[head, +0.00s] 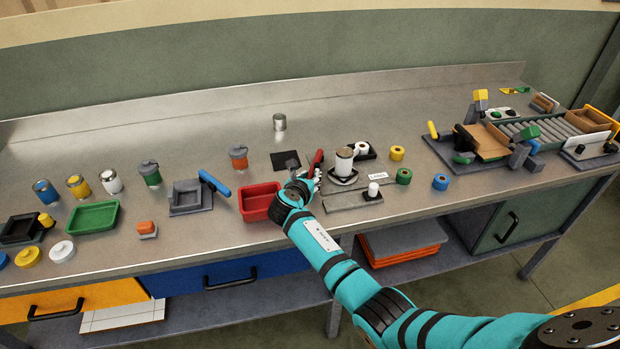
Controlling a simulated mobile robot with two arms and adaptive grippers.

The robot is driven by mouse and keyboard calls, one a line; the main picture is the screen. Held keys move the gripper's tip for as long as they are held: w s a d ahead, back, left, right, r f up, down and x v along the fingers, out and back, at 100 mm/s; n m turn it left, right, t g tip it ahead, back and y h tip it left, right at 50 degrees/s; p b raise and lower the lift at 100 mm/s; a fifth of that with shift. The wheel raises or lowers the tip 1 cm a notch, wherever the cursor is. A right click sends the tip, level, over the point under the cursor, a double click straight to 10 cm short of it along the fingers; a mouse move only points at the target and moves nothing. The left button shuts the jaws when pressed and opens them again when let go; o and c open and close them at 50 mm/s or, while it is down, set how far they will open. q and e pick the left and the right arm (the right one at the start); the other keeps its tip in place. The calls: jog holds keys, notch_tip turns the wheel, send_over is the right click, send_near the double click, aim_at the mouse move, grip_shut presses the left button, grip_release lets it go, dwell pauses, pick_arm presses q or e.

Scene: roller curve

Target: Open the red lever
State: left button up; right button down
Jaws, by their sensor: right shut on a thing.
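The red lever (318,158) stands up near the middle of the bench, just left of a metal can (343,163) held in a white-and-dark fixture. My right gripper (314,178) is at the lower part of the lever and is shut on it. The fingers are small in the picture and partly hidden by the gripper body and wrist. The foot of the lever is hidden too. My left gripper is out of view.
A red tray (257,207) lies close left of my right wrist. A dark plate (286,160) is behind the gripper. A grey block with a white knob (373,189) and several tape rolls, one green (404,176), lie to the right. The bench's back strip is mostly clear.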

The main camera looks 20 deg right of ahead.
jog(key=c, duration=1.5)
grip_release()
jog(key=v, duration=1.2)
